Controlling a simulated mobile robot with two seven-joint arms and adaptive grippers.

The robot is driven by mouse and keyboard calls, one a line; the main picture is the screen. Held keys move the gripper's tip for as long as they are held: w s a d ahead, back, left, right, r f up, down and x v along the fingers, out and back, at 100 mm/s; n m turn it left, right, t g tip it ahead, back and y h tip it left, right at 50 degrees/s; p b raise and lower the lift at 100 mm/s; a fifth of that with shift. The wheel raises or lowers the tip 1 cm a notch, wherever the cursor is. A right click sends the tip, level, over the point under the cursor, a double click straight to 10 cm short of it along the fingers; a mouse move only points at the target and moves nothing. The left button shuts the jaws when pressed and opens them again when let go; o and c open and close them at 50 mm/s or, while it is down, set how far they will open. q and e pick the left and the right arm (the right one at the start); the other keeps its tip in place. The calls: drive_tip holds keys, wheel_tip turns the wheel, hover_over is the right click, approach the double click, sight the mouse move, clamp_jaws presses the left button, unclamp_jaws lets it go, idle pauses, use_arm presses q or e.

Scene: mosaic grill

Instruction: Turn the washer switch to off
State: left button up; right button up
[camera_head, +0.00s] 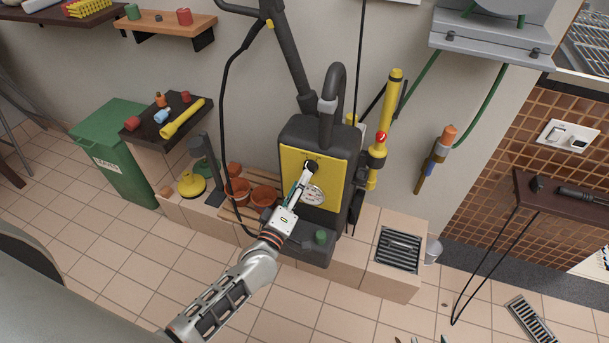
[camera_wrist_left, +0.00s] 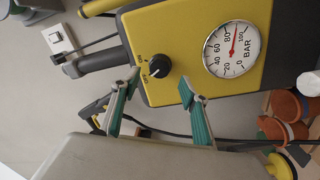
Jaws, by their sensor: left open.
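The pressure washer (camera_head: 318,225) is a dark upright unit with a yellow front panel. Its black round switch knob (camera_wrist_left: 160,66) has a white mark, and small labels stand beside it, too small to read surely. A white pressure gauge (camera_wrist_left: 232,50) is to its right in the left wrist view. In the head view the knob (camera_head: 311,166) is partly covered by my left gripper (camera_head: 303,178). My left gripper's teal-padded fingers (camera_wrist_left: 160,87) are open and empty, pointing at the panel. The knob lies just beyond the gap between the fingertips; I cannot tell whether they touch it.
Terracotta pots (camera_head: 264,196) stand left of the washer on a tiled ledge. A black hose (camera_head: 226,110) loops down its left side. A yellow lance (camera_head: 384,130) stands at its right, and a drain grate (camera_head: 398,250) is further right. A green bin (camera_head: 118,150) is at far left.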

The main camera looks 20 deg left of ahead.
use_arm(q)
drive_tip(key=s, duration=0.7)
drive_tip(key=shift+s+a+f, duration=0.2)
drive_tip(key=shift+s+a, duration=0.05)
drive_tip(key=shift+a, duration=0.05)
use_arm(e)
drive_tip(key=shift+w+r, duration=0.1)
use_arm(q)
drive_tip(key=s+f+m+g+p, duration=0.2)
drive_tip(key=s+f+m+g, duration=0.1)
drive_tip(key=s+m, duration=0.5)
drive_tip(key=s+f+m+g+h+p, duration=0.1)
drive_tip(key=s+f+m+g, duration=0.3)
drive_tip(key=s+m, duration=0.4)
drive_tip(key=s+d+g+p, duration=0.1)
drive_tip(key=s, duration=0.4)
drive_tip(key=shift+m+p, duration=0.3)
drive_tip(key=shift+p, duration=0.1)
use_arm(e)
drive_tip(key=r, duration=0.2)
drive_tip(key=s+a, duration=0.1)
drive_tip(key=shift+r, duration=0.4)
drive_tip(key=shift+w, duration=0.1)
drive_tip(key=shift+w+r, duration=0.15)
drive_tip(key=shift+r, duration=0.2)
